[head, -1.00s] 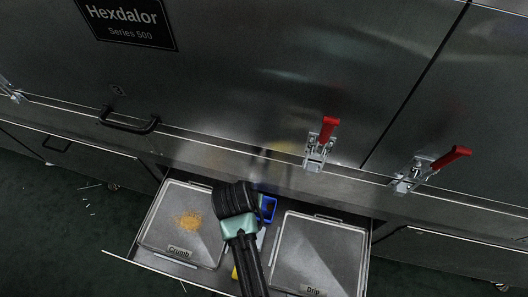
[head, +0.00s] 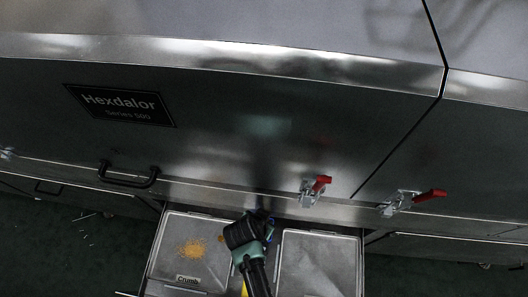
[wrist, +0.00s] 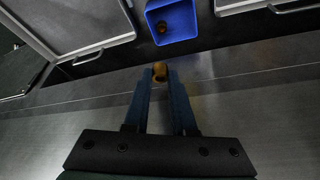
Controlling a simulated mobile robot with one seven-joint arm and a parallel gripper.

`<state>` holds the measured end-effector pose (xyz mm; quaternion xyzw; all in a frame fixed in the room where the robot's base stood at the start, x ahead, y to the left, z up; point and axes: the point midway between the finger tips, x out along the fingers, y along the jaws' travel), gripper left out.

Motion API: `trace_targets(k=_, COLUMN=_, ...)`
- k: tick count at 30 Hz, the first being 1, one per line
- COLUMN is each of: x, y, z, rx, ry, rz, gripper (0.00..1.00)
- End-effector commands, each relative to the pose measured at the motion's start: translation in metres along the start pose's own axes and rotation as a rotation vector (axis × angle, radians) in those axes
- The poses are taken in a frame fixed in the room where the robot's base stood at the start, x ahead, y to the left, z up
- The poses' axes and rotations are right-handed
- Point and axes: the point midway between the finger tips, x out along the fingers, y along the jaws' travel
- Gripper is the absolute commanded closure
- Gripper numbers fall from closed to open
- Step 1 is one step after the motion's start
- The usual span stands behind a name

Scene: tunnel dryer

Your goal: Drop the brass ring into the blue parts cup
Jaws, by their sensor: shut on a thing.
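My gripper (wrist: 160,76) is shut on the brass ring (wrist: 160,70), which sits between the fingertips in the wrist view. The blue parts cup (wrist: 171,42) is just beyond the fingertips, at the top of that view. The ring appears apart from the cup, over or near the metal edge on the near side. A small brownish thing (wrist: 162,28) shows inside the cup. In the head view my gripper (head: 263,213) is at the back of the open drawer, and my arm hides the cup and ring.
The open drawer holds the Crumb tray (head: 160,250) with yellow crumbs (head: 193,248) and the Drip tray (head: 318,262) on either side of my arm. A yellow thing (head: 244,289) shows partly beside my arm. Red-handled latches (head: 315,190) and a black door handle (head: 128,178) stick out above.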

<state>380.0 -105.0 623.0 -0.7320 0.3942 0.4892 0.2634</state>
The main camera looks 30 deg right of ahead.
Motion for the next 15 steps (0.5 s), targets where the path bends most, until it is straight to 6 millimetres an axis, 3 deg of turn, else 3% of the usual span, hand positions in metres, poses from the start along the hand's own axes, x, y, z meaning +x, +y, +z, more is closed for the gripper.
trace_targets(k=1, x=0.012, y=0.0, z=0.005, rx=0.0, ry=0.0, rz=0.0, gripper=1.0)
trace_targets(k=6, x=0.03, y=0.0, z=0.012, rx=0.0, ry=0.0, rz=-0.001, gripper=1.0)
trace_targets(k=15, x=0.036, y=-0.001, z=0.014, rx=0.0, ry=0.0, rz=-0.001, gripper=1.0)
